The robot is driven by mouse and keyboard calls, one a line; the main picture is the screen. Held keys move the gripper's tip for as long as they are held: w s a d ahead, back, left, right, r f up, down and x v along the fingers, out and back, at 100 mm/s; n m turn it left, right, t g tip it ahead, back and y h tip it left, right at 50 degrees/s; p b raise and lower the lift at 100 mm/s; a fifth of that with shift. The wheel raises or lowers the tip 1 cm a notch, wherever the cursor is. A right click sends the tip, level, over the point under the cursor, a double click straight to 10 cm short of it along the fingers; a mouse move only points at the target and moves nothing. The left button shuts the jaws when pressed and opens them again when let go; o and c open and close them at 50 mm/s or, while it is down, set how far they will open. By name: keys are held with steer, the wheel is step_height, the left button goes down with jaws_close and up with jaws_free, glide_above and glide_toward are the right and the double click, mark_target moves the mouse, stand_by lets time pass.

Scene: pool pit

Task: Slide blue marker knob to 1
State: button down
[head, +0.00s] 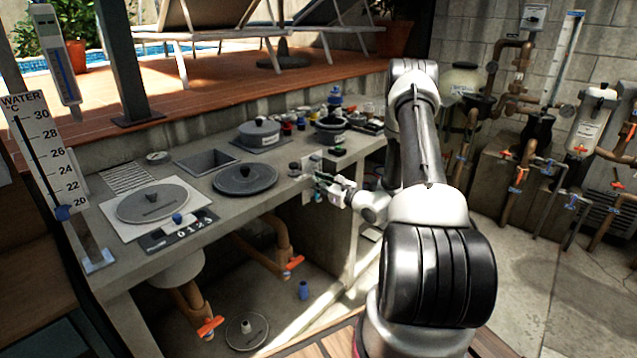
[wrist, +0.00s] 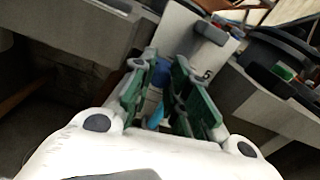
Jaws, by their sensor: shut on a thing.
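My gripper (head: 326,184) is at the front edge of the grey counter, below a pale panel (head: 311,163). In the wrist view, its green-padded fingers close around a blue knob (wrist: 161,76). A light blue part shows lower between the fingers. The knob's far side and its slot are hidden. The pale panel (wrist: 183,25) beyond the fingertips carries a grey block and a dark mark like a 5. I cannot read a 1 there. Another blue knob (head: 177,218) stands beside a dark 0-1-2-3 strip (head: 158,241) at the left of the counter.
Dark lids (head: 245,178) and a sunken basin (head: 207,162) lie on the counter (head: 270,205) left of my gripper. Small coloured items crowd its far right. A water thermometer (head: 45,160) with a blue slider stands at far left. Orange-handled pipes run below.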

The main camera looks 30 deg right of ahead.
step_height(320, 180, down, 7)
steer(key=shift+f, duration=0.1)
steer(key=c, duration=1.6)
jaws_free()
steer(key=v, duration=1.2)
